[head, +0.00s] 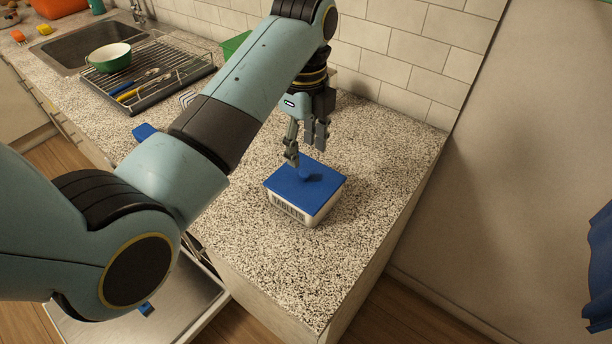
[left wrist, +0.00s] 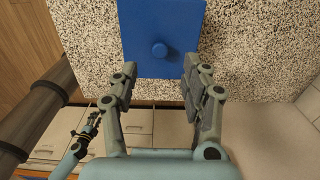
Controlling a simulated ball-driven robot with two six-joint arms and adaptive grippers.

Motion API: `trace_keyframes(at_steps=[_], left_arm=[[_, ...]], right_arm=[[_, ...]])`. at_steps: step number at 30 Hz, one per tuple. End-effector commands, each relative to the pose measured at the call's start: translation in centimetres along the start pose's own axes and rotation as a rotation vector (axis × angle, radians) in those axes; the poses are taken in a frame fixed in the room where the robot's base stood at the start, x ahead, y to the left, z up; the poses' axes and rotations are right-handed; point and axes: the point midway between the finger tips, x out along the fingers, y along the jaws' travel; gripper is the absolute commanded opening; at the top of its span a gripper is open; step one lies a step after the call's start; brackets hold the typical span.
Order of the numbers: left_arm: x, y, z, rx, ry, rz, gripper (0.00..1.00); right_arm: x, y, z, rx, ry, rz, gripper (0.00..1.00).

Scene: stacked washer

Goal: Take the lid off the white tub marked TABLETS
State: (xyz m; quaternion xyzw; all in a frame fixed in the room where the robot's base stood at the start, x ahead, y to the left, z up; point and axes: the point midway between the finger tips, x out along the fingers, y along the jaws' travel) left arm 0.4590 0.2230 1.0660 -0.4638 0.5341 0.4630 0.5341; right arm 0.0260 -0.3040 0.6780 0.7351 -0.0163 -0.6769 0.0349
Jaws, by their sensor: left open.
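The white tub (head: 289,209) stands upright on the speckled counter, with dark lettering on its front that looks like TABLETS. Its blue lid (head: 312,190) is on top and has a round knob (head: 305,174) in the middle. My left gripper (head: 305,150) is open and empty above the back edge of the lid, fingers pointing down. In the left wrist view the lid (left wrist: 175,25) and its knob (left wrist: 159,50) lie ahead of the open left fingers (left wrist: 157,82), apart from them. My right gripper does not show in the head view.
The speckled counter (head: 375,190) is clear around the tub, with its front edge close by. A dish rack (head: 165,75) with a green bowl (head: 110,57) and utensils stands at the back left beside the sink (head: 78,45). A tiled wall (head: 410,45) runs behind.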

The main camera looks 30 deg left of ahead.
Motion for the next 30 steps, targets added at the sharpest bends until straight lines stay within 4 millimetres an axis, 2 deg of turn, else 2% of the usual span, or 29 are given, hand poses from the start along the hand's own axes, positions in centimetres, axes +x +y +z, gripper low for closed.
trace_keyframes(at_steps=[2,5,13,21,23,30], left_arm=[[0.6,0.0,0.0,-0.001,0.000,0.000,0.47],[1.4,0.1,0.0,-0.001,0.000,0.002,0.47],[5.3,0.3,-0.2,-0.002,0.000,0.002,0.47],[6.0,0.2,-0.1,-0.002,-0.001,-0.001,0.47],[6.0,0.2,-0.1,-0.002,-0.001,-0.001,0.42],[6.0,0.2,-0.1,-0.002,-0.001,-0.002,0.10]], right_arm=[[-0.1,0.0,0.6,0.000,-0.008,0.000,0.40],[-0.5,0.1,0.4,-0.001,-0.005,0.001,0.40],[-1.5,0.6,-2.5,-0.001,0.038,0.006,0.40],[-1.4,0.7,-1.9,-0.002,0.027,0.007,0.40],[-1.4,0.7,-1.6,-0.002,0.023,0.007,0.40],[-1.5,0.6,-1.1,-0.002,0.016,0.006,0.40]])
